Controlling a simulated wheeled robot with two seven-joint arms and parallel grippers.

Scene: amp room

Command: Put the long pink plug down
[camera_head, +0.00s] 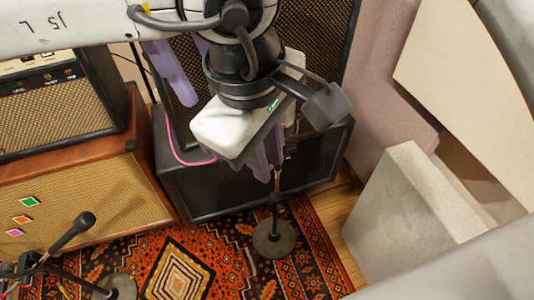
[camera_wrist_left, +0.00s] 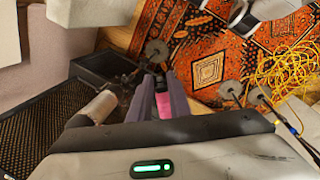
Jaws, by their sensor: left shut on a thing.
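The long pink plug (camera_wrist_left: 162,104) shows in the left wrist view between the lavender fingers of my left gripper (camera_wrist_left: 164,84), which is shut on it. In the head view my left gripper (camera_head: 266,168) points down in front of a black speaker cabinet, above the rug's far edge. Its white body covers most of the plug there. A pink cable (camera_head: 180,150) loops beside it on the left. Lavender finger parts of my right gripper (camera_head: 174,75) show behind my left arm at the upper left. The arm hides the rest, and I cannot tell its opening.
The black cabinet (camera_head: 188,192) stands beside a tan-grille amp cabinet (camera_head: 110,190) with coloured stickers. A round stand base (camera_head: 273,240) sits below my left gripper. A microphone (camera_head: 72,232) stands at lower left. A grey block (camera_head: 400,210) is at right. Yellow cable (camera_wrist_left: 280,75) lies on the rug.

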